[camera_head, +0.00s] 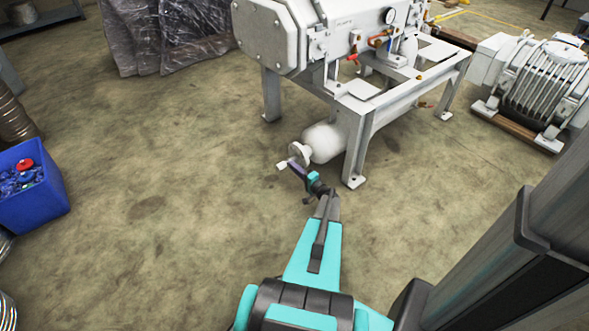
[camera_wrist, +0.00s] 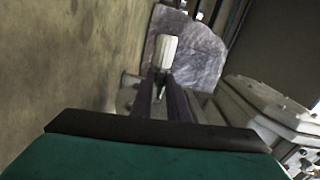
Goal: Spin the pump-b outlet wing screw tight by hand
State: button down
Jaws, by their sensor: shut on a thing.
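The pump frame (camera_head: 357,130) is white, with a rounded white vessel (camera_head: 324,142) low at its near left end. A pale round outlet flange (camera_head: 298,153) sits at the left end of that vessel. My gripper (camera_head: 290,168) is low beside the flange, its dark fingers shut on a small white part, which I take for the wing screw (camera_head: 282,166). In the wrist view the wing screw (camera_wrist: 166,51) is a pale block at the tips of my gripper (camera_wrist: 162,79). The screw's thread and seating are hidden.
A blue crate (camera_head: 33,190) with red and blue items stands at the left. A wrapped stack (camera_head: 165,35) stands behind, and a white ribbed machine (camera_head: 543,82) on wood stands at the right. The floor left of the gripper is clear.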

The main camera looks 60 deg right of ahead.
jog(key=m, duration=0.3)
jog(key=shift+m, duration=1.9)
jog(key=shift+f, duration=0.1)
jog(key=c, duration=2)
grip_release()
jog(key=shift+s, duration=0.1)
jog(key=p+v, duration=0.2)
jog(key=v, duration=1.1)
jog(key=shift+s+a, duration=0.2)
jog(key=shift+s, duration=0.1)
